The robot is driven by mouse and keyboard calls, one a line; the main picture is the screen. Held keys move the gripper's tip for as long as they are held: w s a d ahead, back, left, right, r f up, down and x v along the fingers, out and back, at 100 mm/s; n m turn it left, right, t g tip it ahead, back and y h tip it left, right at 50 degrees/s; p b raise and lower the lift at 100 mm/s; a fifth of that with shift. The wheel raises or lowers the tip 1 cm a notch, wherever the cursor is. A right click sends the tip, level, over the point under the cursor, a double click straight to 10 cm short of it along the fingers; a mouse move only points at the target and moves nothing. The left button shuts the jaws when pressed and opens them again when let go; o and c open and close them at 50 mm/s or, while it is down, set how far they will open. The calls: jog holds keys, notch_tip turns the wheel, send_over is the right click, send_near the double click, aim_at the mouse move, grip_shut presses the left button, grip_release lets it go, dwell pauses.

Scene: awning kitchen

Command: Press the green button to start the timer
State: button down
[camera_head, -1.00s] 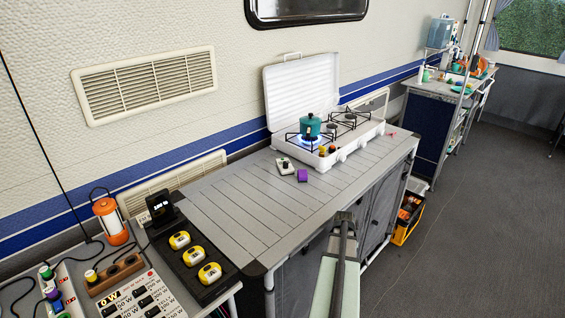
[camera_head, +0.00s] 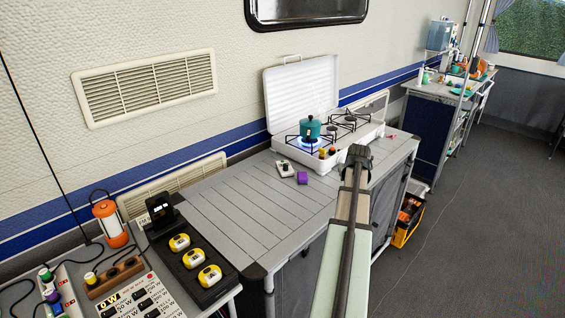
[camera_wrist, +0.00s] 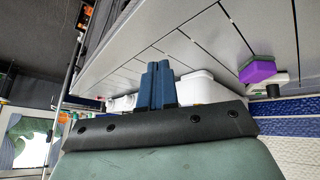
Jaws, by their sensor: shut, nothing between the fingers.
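A small white device (camera_head: 285,168) with a dark part on top lies on the slatted counter, just in front of the stove; it may be the timer. It shows partly in the wrist view (camera_wrist: 280,80), behind a purple block. I cannot make out a green button on it. My gripper (camera_wrist: 158,68) is shut and empty, its two blue fingers side by side. In the head view its fingertips are hidden behind my arm's end, which is right of the device and apart from it, by the counter's front edge.
A purple block (camera_head: 303,178) lies right beside the device. A white camping stove (camera_head: 290,150) stands behind, with a lit blue flame under a teal pot (camera_head: 310,127). The slatted counter (camera_head: 245,205) is clear to the left. A panel with yellow devices (camera_head: 180,242) stands at the front left.

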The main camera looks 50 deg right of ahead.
jog(key=w+r+m+t, duration=0.2)
jog(key=w+r+m, duration=0.15)
jog(key=w, duration=1.35)
notch_tip(320, 180, up, 4)
jog(key=m+t+y, duration=0.2)
jog(key=m, duration=0.1)
send_over(282, 161)
jog(key=shift+s+r, duration=0.1)
jog(key=shift+s, duration=0.3)
jog(key=shift+f, duration=4.4)
jog(key=shift+f, duration=0.1)
jog(key=shift+f, duration=0.35)
